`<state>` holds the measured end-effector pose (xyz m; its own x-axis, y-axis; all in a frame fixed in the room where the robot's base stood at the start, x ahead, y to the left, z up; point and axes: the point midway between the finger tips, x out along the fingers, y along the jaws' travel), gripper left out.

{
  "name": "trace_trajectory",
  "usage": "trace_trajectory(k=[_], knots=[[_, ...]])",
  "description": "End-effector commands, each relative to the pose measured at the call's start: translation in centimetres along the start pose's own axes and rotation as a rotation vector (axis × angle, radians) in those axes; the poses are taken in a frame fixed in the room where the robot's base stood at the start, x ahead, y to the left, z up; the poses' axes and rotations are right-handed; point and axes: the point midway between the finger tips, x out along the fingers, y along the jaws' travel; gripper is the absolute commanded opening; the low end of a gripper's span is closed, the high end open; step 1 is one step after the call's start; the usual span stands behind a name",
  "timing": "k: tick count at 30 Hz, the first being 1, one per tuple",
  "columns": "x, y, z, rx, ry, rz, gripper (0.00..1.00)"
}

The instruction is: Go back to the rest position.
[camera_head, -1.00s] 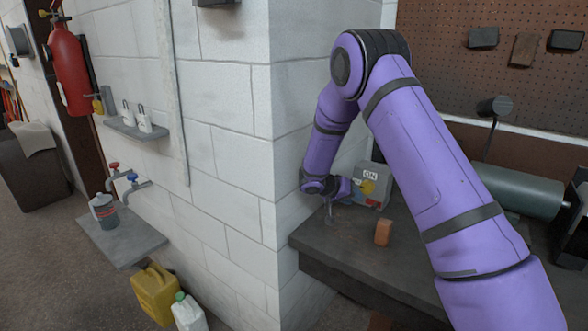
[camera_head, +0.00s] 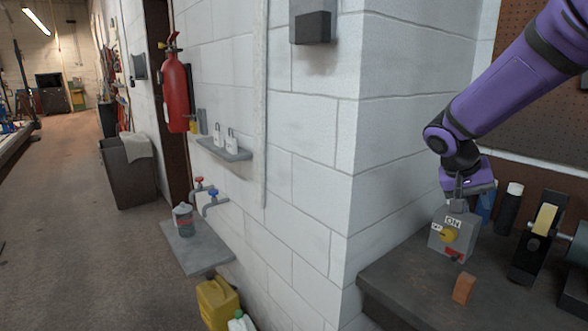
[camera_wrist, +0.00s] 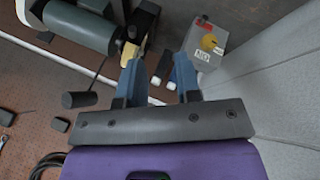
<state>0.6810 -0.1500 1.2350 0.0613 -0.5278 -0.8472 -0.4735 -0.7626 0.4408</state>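My gripper (camera_wrist: 158,75) is open in the wrist view, its two blue-grey fingers apart with nothing held between them. I cannot tell the finger gap in the head view. The switch box also shows in the wrist view (camera_wrist: 207,42), beyond the right finger and apart from it. My purple arm comes in from the upper right.
The dark bench (camera_head: 400,285) holds an orange block (camera_head: 463,288), dark bottles and a grinder-like machine (camera_head: 540,235). A white block wall corner (camera_head: 345,150) stands left of it. A shelf (camera_head: 224,150), taps (camera_head: 207,190) and a red extinguisher (camera_head: 175,90) are on the wall. Open floor lies at left.

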Motion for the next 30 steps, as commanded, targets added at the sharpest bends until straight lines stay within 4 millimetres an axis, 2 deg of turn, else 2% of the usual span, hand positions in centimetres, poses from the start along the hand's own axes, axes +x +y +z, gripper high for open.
trace_trajectory(k=[1, 6, 15, 24, 30], knots=[[-1.3, 1.0, 1.0, -0.007, 0.001, -0.032, 0.31], [-4.4, 3.4, 4.6, -0.056, -0.001, -0.137, 0.31], [-8.8, 6.8, 11.4, -0.151, 0.047, -0.331, 0.31], [-11.7, 8.8, 18.4, -0.255, 0.151, -0.517, 0.31], [-12.5, 9.2, 21.6, -0.309, 0.22, -0.598, 0.31]])
